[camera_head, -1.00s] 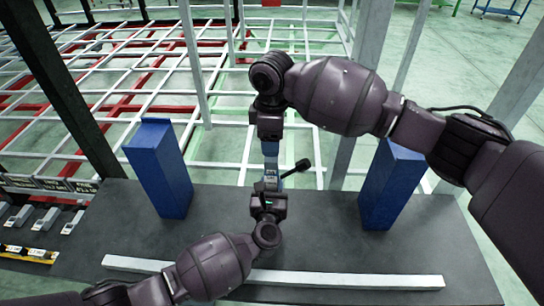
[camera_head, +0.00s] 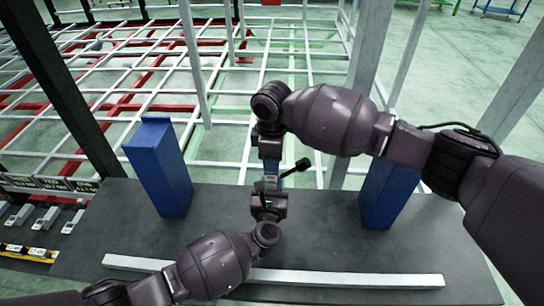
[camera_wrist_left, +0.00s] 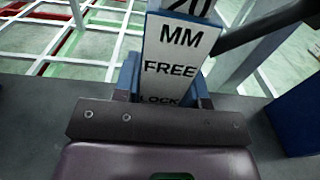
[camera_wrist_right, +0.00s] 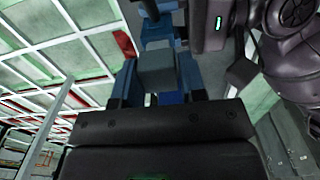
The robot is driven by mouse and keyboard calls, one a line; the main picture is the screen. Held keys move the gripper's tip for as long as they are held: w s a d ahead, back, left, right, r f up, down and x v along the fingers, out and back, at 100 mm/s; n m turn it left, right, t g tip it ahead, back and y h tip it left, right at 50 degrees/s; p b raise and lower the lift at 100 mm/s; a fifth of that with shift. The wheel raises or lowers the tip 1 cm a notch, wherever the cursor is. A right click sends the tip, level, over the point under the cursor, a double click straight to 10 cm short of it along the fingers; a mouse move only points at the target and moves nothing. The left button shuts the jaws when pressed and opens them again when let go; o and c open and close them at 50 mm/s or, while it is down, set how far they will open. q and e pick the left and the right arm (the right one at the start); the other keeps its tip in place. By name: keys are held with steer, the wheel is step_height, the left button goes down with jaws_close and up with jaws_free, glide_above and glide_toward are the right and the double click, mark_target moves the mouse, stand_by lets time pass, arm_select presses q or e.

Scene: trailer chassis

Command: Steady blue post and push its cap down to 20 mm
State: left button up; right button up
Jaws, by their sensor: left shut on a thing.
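A slim blue post (camera_head: 270,184) stands upright at the middle of the dark table, mostly hidden between my grippers. My left gripper (camera_head: 268,190) is shut on it from the front. In the left wrist view, a white label (camera_wrist_left: 178,60) reading "20 MM FREE LOCK" shows between its fingers (camera_wrist_left: 165,88). My right gripper (camera_head: 270,168) points down directly above the left one, over the post's top. In the right wrist view, its blue fingers (camera_wrist_right: 158,85) are apart, with a pale grey block (camera_wrist_right: 156,68), seemingly the cap, between them. Whether they grip it is unclear.
Two thick blue blocks stand on the table (camera_head: 230,240), one left (camera_head: 160,170) and one right (camera_head: 388,195), the latter partly behind my right arm. A white bar (camera_head: 340,279) lies along the front. Grey parts (camera_head: 45,217) are at far left; a white frame (camera_head: 230,100) stands behind.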

jaws_close()
steer(key=shift+r, duration=0.2)
steer(key=o, duration=0.5)
jaws_free()
step_height(320, 180, up, 12)
steer(key=shift+s+r, duration=0.1)
stand_by(0.5)
